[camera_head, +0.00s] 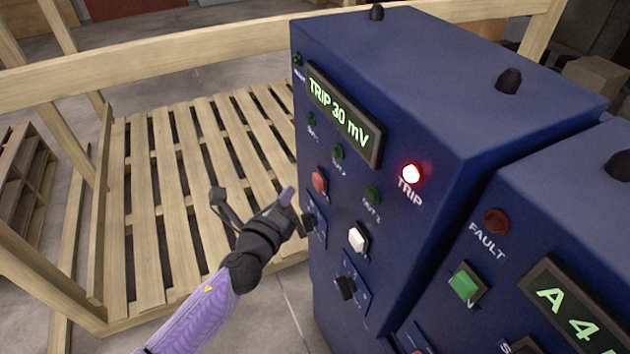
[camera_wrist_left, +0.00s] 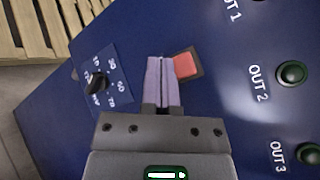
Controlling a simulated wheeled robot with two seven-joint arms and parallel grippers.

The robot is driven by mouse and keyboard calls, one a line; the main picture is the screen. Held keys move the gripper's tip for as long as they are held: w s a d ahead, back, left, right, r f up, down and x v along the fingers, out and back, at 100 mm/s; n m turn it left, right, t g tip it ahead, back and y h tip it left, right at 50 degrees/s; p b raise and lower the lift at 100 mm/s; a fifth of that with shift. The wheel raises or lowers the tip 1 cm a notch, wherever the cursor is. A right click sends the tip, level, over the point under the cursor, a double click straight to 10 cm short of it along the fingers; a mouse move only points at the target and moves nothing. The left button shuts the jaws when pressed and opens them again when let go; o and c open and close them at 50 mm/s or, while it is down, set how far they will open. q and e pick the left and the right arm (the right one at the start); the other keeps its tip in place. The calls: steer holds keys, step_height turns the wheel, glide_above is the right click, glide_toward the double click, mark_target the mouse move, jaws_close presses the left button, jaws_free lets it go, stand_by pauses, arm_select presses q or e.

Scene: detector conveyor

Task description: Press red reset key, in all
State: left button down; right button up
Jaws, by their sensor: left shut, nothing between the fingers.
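The red key (camera_head: 318,181) is a small square button on the front of the blue detector cabinet (camera_head: 430,80). In the left wrist view the red key (camera_wrist_left: 186,65) lies just right of the fingertips, in a dark frame. My left gripper (camera_head: 287,196) is shut and empty, its purple fingers pointing at the panel from the left. In the left wrist view the closed fingers (camera_wrist_left: 159,65) sit between the red key and a black knob; I cannot tell whether they touch the panel. The display (camera_head: 342,112) reads "TRIP 30 mV" and the TRIP lamp (camera_head: 411,173) glows red.
A white button (camera_head: 357,238) and a lower black knob (camera_head: 345,288) are on the same panel. The black dial knob (camera_wrist_left: 97,84) is left of the fingers. A second blue cabinet (camera_head: 560,200) stands at right. A wooden pallet (camera_head: 150,220) and rails lie behind my arm.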

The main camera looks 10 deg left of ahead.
mark_target(318, 182)
arm_select(q)
steer(key=shift+w+d, duration=0.4)
steer(key=shift+d, duration=0.2)
steer(key=shift+w+d, duration=0.35)
steer(key=shift+d, duration=0.2)
stand_by(1.2)
steer(key=shift+w+d, duration=0.25)
steer(key=shift+d, duration=0.1)
steer(key=shift+w+d+b, duration=0.25)
steer(key=shift+d+b, duration=0.05)
steer(key=shift+d, duration=0.1)
stand_by(0.7)
steer(key=shift+s+a, duration=0.55)
steer(key=shift+a, duration=0.2)
